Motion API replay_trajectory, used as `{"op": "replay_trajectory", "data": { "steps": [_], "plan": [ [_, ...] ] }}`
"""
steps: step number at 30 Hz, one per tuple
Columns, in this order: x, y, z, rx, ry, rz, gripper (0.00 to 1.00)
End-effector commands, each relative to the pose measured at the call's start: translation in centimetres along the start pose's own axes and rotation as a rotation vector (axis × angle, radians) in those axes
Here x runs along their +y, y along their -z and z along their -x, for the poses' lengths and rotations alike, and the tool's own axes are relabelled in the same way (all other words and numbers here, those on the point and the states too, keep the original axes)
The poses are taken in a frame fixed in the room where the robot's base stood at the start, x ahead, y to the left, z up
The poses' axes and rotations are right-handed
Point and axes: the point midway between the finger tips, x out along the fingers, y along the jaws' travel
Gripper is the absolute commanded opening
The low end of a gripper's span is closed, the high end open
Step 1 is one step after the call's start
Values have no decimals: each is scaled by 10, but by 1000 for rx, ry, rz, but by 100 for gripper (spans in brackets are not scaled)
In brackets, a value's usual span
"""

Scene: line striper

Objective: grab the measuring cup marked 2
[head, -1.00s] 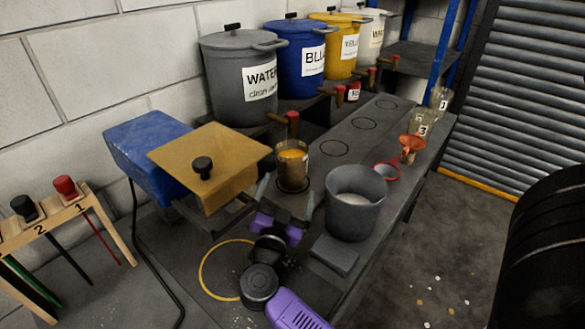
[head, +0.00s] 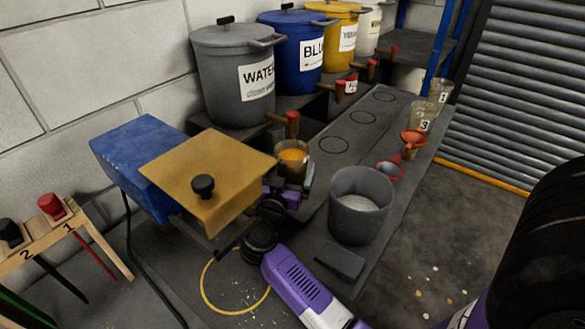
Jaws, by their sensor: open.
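A clear cup with orange-yellow liquid (head: 292,158) stands on the dark bench, just right of the tan lid. No number shows on it, so I cannot tell whether it is the one marked 2. My gripper (head: 289,178) is open at this cup's near side, with a finger along its right side. The left finger is mostly hidden by the lid, and I cannot tell whether the fingers touch the cup. At the bench's far right end stand clear cups marked 3 (head: 422,119) and 1 (head: 440,90).
A tan lid with a black knob (head: 222,172) sits close left of my gripper, by a blue box (head: 137,155). A grey bucket (head: 358,208) stands close right. Taps (head: 291,125) stick out from the pots behind. Bench between bucket and pots is clear.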

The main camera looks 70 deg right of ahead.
Motion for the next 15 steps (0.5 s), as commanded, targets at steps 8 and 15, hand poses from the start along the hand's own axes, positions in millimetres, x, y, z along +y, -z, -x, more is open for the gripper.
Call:
{"op": "replay_trajectory", "data": {
  "steps": [8, 15],
  "plan": [
    [-4, -2, -39, 0, -3, 0, 100],
    [-4, -3, -49, -1, 1, -1, 100]
  ]
}}
